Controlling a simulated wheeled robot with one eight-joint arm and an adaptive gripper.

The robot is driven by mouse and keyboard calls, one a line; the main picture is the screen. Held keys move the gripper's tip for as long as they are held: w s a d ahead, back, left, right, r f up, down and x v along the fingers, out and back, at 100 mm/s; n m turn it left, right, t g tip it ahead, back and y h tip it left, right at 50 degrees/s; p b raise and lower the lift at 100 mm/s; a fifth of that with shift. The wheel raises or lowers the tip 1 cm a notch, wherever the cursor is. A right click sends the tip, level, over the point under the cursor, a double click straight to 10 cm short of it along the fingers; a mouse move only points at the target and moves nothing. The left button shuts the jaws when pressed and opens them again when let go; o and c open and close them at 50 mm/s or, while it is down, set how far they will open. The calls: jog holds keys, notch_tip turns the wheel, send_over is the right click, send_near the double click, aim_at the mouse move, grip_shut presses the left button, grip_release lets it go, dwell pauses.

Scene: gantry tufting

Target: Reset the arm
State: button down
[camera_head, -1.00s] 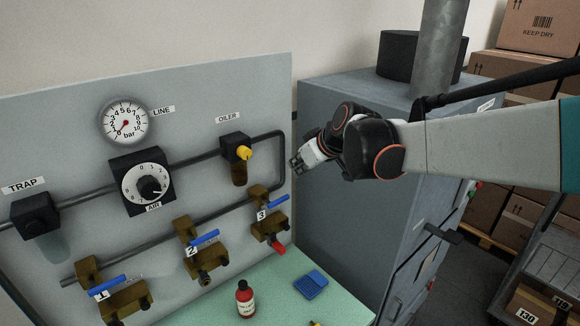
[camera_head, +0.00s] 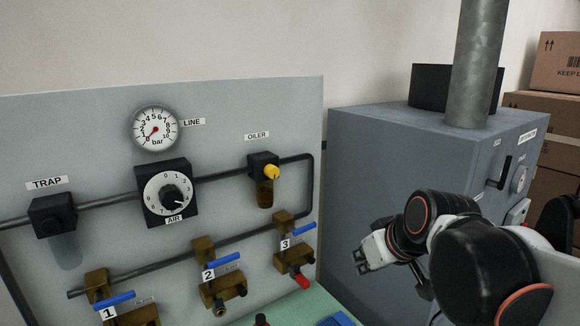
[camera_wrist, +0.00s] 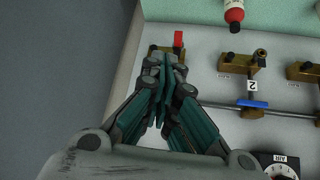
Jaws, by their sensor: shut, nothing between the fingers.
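My gripper (camera_head: 360,262) is in the right half of the head view, in front of the grey cabinet and to the right of valve 3. In the wrist view my gripper (camera_wrist: 165,72) has its fingers together with nothing between them. In that view the fingers cover most of valve 3, and its red end (camera_wrist: 178,39) shows just past the tips. How far the fingertips are from the valve I cannot tell. My arm (camera_head: 480,260) comes in from the lower right.
The grey panel (camera_head: 90,120) carries a gauge (camera_head: 155,129), an air dial (camera_head: 167,192), an oiler (camera_head: 264,180), a trap (camera_head: 53,215) and valves 1 (camera_head: 115,300), 2 (camera_head: 221,273) and 3 (camera_head: 294,244). A grey cabinet (camera_head: 380,160) stands right. Boxes (camera_head: 556,62) are behind.

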jog(key=s+d+f+m+h+b, duration=0.1)
jog(key=s+d+f+b, duration=0.1)
jog(key=s+f, duration=0.5)
jog(key=s+d+f+m+h+b, duration=0.1)
jog(key=s+d+f+m+b, duration=0.1)
jog(key=s+f+b, duration=0.3)
notch_tip(320, 180, down, 2)
jog(key=s+d, duration=0.1)
jog(key=s, duration=0.1)
jog(key=shift+s+f+m, duration=0.15)
jog(key=shift+s+m, duration=0.15)
jog(key=c, duration=2.3)
grip_release()
